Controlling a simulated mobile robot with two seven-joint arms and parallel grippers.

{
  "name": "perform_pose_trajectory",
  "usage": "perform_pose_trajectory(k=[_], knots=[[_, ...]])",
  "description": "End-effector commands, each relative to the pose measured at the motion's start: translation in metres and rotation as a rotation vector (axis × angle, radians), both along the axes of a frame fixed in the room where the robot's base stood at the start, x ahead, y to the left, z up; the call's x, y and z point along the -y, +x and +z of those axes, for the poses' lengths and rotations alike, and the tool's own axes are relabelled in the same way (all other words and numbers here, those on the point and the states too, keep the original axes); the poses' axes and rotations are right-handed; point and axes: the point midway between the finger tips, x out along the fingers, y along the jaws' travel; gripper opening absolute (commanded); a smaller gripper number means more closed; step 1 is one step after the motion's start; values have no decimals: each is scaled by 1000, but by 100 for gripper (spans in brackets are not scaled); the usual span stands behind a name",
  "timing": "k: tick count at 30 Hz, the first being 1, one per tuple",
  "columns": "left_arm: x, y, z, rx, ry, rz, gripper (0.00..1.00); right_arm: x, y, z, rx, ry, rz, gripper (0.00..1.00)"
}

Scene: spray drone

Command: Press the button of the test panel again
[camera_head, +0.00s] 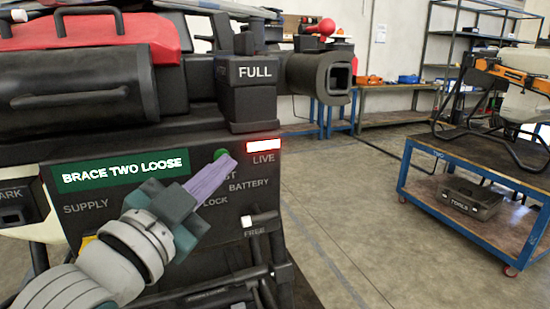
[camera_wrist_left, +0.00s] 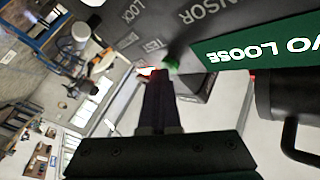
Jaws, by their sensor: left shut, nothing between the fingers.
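The test panel (camera_head: 120,215) is the dark front of the machine. Its green display (camera_head: 122,171) reads "BRACE TWO LOOSE". The green round button (camera_head: 221,154) sits right of the display, above a partly hidden label ending in "ST". My left gripper (camera_head: 228,163) is shut and empty, its fingertips at the button's lower edge in the head view; I cannot tell whether they touch it. In the left wrist view the shut fingers (camera_wrist_left: 156,80) end close beside the green button (camera_wrist_left: 172,64), near the "TEST" label. My right gripper is not in view.
A red lit "LIVE" lamp (camera_head: 263,146) is right of the button. A white switch (camera_head: 246,221) is below, near "FREE". A dark block marked "FULL" (camera_head: 254,72) stands above. A blue-framed cart (camera_head: 480,160) is at the right, with open floor between.

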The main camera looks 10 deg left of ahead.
Motion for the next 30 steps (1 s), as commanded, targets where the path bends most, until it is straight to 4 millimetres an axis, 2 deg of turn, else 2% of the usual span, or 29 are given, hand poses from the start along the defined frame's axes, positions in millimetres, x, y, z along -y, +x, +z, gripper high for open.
perform_pose_trajectory(k=[16, 30], knots=[[7, -10, 1, -1, -1, 0, 0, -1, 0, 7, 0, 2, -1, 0], [34, -51, 1, -1, -3, 0, 0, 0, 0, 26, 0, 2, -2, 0]])
